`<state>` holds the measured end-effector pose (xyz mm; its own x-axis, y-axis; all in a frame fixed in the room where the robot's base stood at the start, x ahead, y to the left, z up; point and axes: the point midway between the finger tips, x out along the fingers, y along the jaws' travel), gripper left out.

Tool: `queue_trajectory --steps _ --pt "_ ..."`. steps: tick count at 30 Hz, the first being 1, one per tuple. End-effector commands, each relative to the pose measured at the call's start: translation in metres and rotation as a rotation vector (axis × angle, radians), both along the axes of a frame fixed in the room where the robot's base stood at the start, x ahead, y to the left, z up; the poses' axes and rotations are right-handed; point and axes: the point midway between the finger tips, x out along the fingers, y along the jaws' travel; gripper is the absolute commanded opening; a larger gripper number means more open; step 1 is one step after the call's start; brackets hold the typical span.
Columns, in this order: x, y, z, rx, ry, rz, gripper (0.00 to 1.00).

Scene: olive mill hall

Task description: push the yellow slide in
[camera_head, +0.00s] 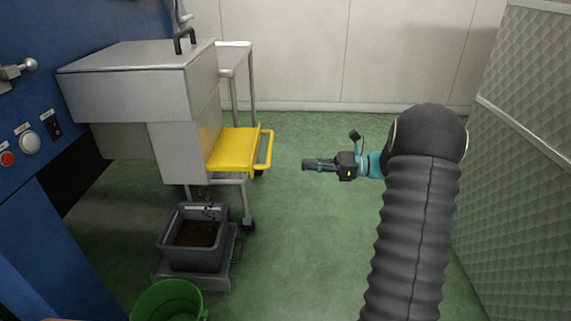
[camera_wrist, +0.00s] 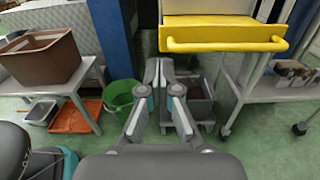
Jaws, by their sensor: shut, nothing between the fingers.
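The yellow slide (camera_head: 233,150) sticks out from the right side of a grey metal housing (camera_head: 130,85), with a yellow bar handle at its outer end. In the wrist view the slide (camera_wrist: 222,36) shows at the top right, its handle bar facing me. My gripper (camera_head: 306,164) is to the right of the handle in the head view, apart from it, with clear space between. In the wrist view my gripper (camera_wrist: 160,65) is shut and empty, its fingertips lower than and left of the handle's middle.
A grey bin with dark contents (camera_head: 170,241) stands on a low trolley under the housing. A green bucket (camera_head: 168,300) is in front of it. A brown crate (camera_wrist: 42,58) sits on a table at left. A quilted panel (camera_head: 525,130) stands at right. Green floor between is free.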

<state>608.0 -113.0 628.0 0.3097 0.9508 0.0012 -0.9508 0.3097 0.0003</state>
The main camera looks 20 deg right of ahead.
Motion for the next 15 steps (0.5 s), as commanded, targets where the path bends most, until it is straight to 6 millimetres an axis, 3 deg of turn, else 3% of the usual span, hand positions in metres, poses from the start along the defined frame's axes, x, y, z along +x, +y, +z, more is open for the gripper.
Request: queue_trajectory --steps 15 --pt "0.027 0.087 0.000 -0.002 0.000 0.004 0.00"
